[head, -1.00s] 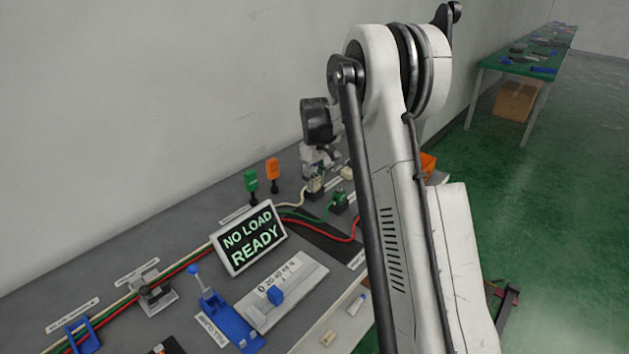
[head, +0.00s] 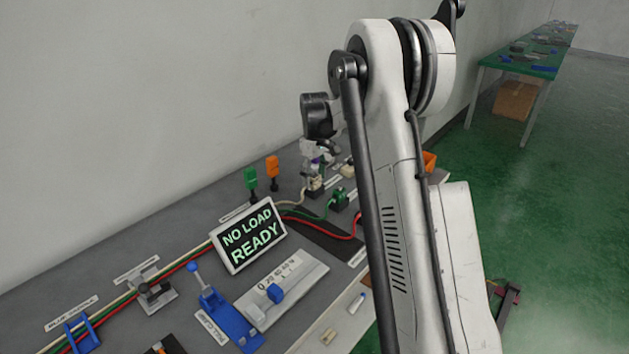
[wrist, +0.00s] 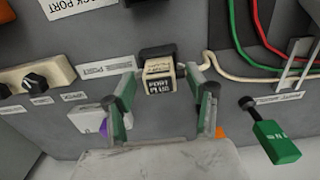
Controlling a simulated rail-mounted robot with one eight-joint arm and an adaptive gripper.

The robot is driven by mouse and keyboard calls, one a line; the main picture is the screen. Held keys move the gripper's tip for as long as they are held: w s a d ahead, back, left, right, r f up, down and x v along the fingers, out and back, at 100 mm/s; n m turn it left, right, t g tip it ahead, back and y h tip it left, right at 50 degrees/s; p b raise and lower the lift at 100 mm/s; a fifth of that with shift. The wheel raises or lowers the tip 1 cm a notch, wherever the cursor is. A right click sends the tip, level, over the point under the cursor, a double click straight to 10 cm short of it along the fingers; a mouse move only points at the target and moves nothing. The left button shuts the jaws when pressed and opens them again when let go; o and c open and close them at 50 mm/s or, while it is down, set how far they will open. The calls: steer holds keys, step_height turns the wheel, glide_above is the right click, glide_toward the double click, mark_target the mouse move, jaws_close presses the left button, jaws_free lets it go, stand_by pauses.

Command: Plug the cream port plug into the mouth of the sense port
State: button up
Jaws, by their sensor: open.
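The cream port plug (wrist: 159,88) shows in the wrist view with a dark printed face. It meets a dark port block (wrist: 157,52), which I take for the sense port; how deep it sits in the mouth I cannot tell. A cream cable (wrist: 235,76) runs off to the right beside it. My gripper (wrist: 165,95) is open, one finger on each side of the plug, with gaps visible. In the head view my gripper (head: 318,160) is small and partly hidden, above the cream plug (head: 315,186).
A green tag (wrist: 275,142) stands close to the right finger in the wrist view. A white part with purple (wrist: 92,118) lies by the left finger, and a knob box (wrist: 38,82) is farther left. The head view shows a screen (head: 249,236) reading "NO LOAD READY".

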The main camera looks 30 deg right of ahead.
mark_target(315, 175)
step_height(315, 175, up, 11)
steer(key=shift+f, duration=0.2)
stand_by(0.3)
